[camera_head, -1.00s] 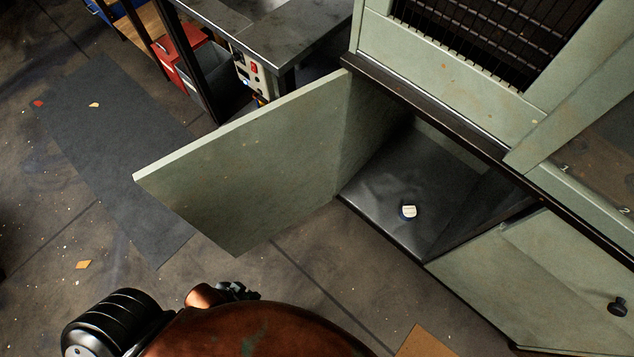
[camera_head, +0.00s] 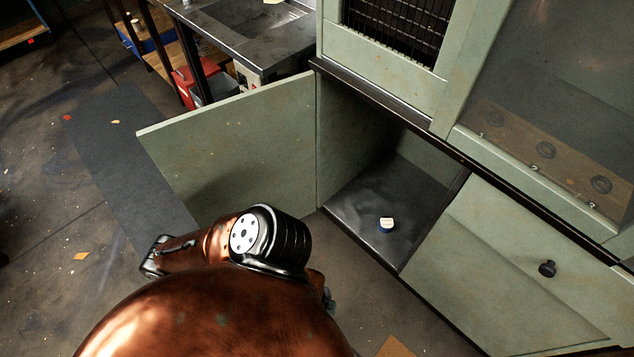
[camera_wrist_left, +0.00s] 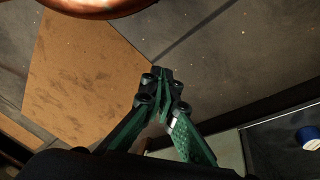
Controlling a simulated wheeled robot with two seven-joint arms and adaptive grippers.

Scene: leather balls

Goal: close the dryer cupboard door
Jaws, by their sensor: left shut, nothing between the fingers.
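The dryer cupboard door (camera_head: 235,140) is a pale green panel, standing wide open to the left of the dark compartment (camera_head: 410,205). Its hinge side meets the cupboard's left edge. My copper left arm crosses in front of the door's lower part in the head view and hides some of it. My left gripper (camera_wrist_left: 161,76) is shut and empty in the left wrist view, over the floor outside the cupboard's front edge. In the head view it is mostly hidden behind my arm. I see no contact with the door. My right gripper is not in view.
A small blue-and-white jar (camera_head: 386,226) stands on the compartment floor; its blue part shows in the left wrist view (camera_wrist_left: 311,138). A closed green panel with a black knob (camera_head: 547,268) is to the right. A metal bench (camera_head: 245,40) stands behind the door. An orange-brown board (camera_wrist_left: 80,75) lies on the floor.

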